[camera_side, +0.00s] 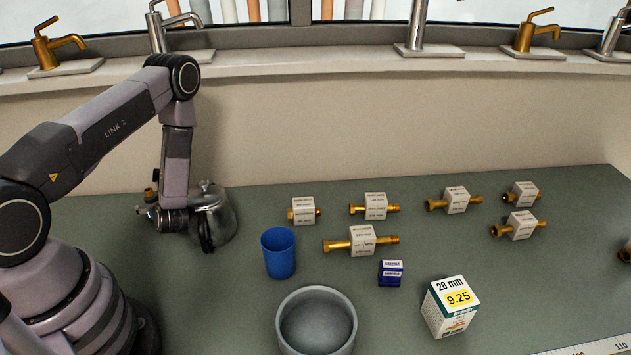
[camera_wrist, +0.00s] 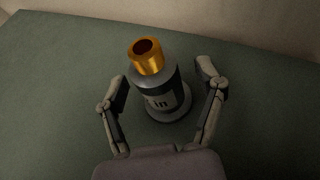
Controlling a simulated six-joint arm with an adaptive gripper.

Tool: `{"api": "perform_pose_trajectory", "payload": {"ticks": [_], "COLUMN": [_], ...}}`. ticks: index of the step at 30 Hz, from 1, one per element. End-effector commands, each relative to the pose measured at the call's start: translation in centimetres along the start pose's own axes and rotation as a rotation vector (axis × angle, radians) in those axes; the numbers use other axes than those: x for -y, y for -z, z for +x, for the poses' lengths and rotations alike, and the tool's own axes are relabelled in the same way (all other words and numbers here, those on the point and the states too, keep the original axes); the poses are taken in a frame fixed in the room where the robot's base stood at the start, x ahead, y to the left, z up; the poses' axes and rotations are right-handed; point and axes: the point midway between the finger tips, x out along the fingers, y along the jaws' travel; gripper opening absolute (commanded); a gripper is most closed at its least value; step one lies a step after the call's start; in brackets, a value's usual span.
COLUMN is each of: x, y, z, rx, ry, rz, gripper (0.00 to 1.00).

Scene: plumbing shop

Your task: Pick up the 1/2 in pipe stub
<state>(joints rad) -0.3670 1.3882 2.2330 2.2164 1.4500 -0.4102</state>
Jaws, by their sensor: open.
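In the wrist view, the pipe stub (camera_wrist: 150,58) stands upright on the green bench, its hollow brass end up. It rises from a grey and dark holder or sleeve (camera_wrist: 172,88) with a wide round foot. A label there shows "in"; any size number before it is not readable. My gripper (camera_wrist: 164,76) is open, one finger on each side of the stub and sleeve, with visible gaps. In the side view, my gripper (camera_side: 207,236) is low over the bench's left part. A grey rounded shape around it makes the fingers hard to make out, and the stub cannot be clearly identified there.
A blue cup (camera_side: 279,254) and a grey bowl (camera_side: 318,292) stand right of my gripper. Beyond are several brass fittings with white tags (camera_side: 362,240), a small blue box (camera_side: 390,280) and a 28 mm box (camera_side: 450,325). The wall (camera_side: 330,120) runs behind the bench.

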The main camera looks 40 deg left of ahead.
Motion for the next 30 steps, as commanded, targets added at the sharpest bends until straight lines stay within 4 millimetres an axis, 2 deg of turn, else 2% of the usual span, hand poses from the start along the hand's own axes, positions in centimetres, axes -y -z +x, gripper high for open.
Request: {"api": "perform_pose_trajectory", "payload": {"ticks": [2,16,25,30], "x": [0.0,0.0,0.0,0.1], "y": [0.0,0.0,-0.2,-1.4], "z": [0.0,-0.1,-0.1,-0.6], "rx": [0.0,0.0,0.002,0.003], "ry": [0.0,-0.001,0.0,0.0], "rz": [0.0,0.0,-0.001,-0.002], "gripper": [0.63,0.01,0.0,0.0]}}
